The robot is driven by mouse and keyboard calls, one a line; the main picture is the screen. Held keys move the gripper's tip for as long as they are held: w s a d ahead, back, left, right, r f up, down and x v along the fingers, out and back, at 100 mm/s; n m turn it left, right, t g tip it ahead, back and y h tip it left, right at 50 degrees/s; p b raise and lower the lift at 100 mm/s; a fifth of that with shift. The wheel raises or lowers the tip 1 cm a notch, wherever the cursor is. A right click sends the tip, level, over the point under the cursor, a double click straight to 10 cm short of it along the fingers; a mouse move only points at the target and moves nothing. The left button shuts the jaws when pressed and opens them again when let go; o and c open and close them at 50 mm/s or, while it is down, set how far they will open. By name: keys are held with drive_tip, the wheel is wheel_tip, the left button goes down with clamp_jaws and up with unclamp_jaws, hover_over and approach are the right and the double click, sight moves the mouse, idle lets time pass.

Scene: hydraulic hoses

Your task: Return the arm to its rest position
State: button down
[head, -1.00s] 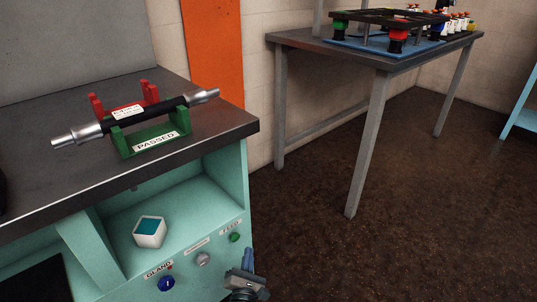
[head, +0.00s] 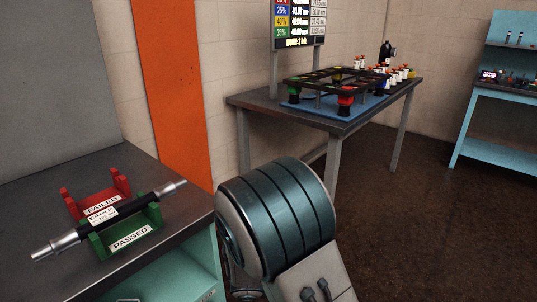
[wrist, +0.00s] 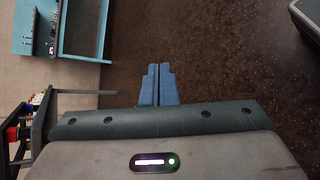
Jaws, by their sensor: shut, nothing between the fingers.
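My gripper (wrist: 159,85) shows in the wrist view with its two blue fingers shut together and nothing between them. It points over the dark brown floor, clear of the tables. In the head view, a large rounded grey-teal link of my arm stands in the lower middle; my gripper's fingers are not visible there. A black hose with silver end fittings (head: 105,217) lies across the green PASSED cradle (head: 130,240) on the bench at the left.
The red FAILED cradle (head: 98,199) stands behind the hose. A grey table (head: 350,122) with a blue mat and a black rack stands beyond my arm. A teal workbench (head: 490,146) is at the far right; it also shows in the wrist view (wrist: 88,30). The floor between is clear.

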drive_tip(key=s+r+m+y+p, duration=0.3)
drive_tip(key=s+r+y+p, duration=0.1)
drive_tip(key=r, duration=0.5)
drive_tip(key=s+d+r+m+y+p, duration=0.1)
drive_tip(key=s+r+m+y+p, duration=0.2)
drive_tip(key=r, duration=0.7)
drive_tip(key=s+d+r+m+y+p, duration=0.1)
drive_tip(key=s+r+m+y+p, duration=0.2)
drive_tip(key=s+r+y+p, duration=0.2)
wheel_tip(320, 180, up, 4)
drive_tip(key=p, duration=0.2)
drive_tip(key=shift+r+p, duration=0.2)
drive_tip(key=shift+p, duration=0.15)
